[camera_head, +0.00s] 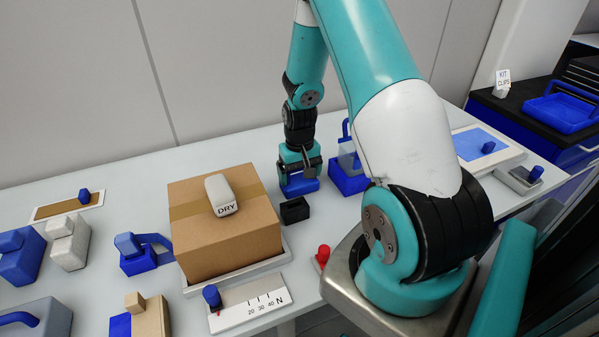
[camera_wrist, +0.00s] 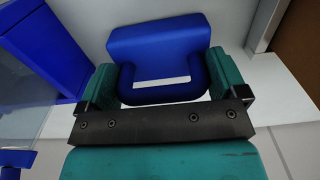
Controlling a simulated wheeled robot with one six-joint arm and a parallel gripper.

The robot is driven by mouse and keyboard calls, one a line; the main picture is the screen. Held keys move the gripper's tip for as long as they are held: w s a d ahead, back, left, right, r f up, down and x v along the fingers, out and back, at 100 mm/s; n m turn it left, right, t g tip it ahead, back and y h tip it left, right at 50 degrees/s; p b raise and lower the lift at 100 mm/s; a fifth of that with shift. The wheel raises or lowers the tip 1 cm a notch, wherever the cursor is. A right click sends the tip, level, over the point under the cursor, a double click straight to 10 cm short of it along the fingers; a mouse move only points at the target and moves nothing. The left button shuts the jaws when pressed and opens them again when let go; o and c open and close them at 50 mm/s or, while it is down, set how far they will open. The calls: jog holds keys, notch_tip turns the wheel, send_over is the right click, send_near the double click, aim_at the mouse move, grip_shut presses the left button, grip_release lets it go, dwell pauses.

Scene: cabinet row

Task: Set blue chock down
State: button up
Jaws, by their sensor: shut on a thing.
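The blue chock (camera_head: 300,187) is at the end of my arm, on the back part of the white table, behind the small black block. In the wrist view the chock (camera_wrist: 158,40) shows a wide blue body with a looped handle. My gripper (camera_head: 300,168) points down over it. In the wrist view the two teal fingers of my gripper (camera_wrist: 160,82) are shut on the handle from both sides. The chock looks level and low at the table top. I cannot tell whether its underside touches.
A cardboard box (camera_head: 228,240) with a DRY packet (camera_head: 221,194) stands left of the chock. A small black block (camera_head: 294,210) lies just in front. A blue container (camera_head: 348,178) stands close on the right. A white scale board (camera_head: 248,303) lies at the front.

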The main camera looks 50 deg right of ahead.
jog(key=shift+f, duration=0.2)
jog(key=o, duration=0.7)
jog(key=shift+r, duration=0.15)
